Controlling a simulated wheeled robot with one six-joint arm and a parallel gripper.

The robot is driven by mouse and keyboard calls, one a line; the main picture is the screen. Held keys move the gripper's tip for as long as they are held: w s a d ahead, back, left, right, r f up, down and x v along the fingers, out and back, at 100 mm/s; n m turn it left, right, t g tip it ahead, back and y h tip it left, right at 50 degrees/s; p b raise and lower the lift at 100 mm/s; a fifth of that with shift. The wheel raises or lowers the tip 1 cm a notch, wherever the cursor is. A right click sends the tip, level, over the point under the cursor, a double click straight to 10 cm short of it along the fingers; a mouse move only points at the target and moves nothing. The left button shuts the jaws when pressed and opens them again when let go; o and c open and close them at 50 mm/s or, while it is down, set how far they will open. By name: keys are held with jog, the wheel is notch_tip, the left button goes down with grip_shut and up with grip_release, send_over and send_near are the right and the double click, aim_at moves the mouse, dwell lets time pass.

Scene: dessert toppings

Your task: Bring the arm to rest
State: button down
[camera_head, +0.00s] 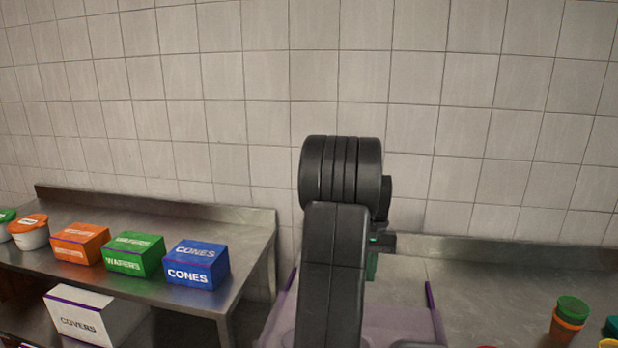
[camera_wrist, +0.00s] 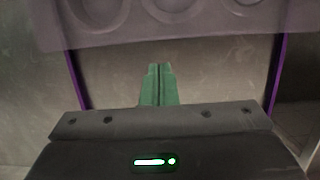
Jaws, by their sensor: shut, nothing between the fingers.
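My gripper shows in the wrist view (camera_wrist: 158,72) as two green fingers pressed together, with nothing between them. Beyond the fingertips there is a grey-purple panel with round recesses (camera_wrist: 150,38), and purple strips run down both sides of the view. In the head view my dark arm is folded upright in the middle of the picture. Only a small green part of my gripper (camera_head: 372,265) shows behind the arm there; the fingertips are hidden.
On the left steel table (camera_head: 150,208) stand an orange box (camera_head: 80,243), a green wafers box (camera_head: 134,254), a blue cones box (camera_head: 197,265) and a lidded tub (camera_head: 30,232). A white covers box (camera_head: 95,315) is below. Stacked green and orange cups (camera_head: 568,318) stand right. A tiled wall is behind.

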jog(key=x, duration=0.7)
jog(key=shift+s+f, duration=0.1)
jog(key=shift+f, duration=0.15)
jog(key=shift+p, duration=0.3)
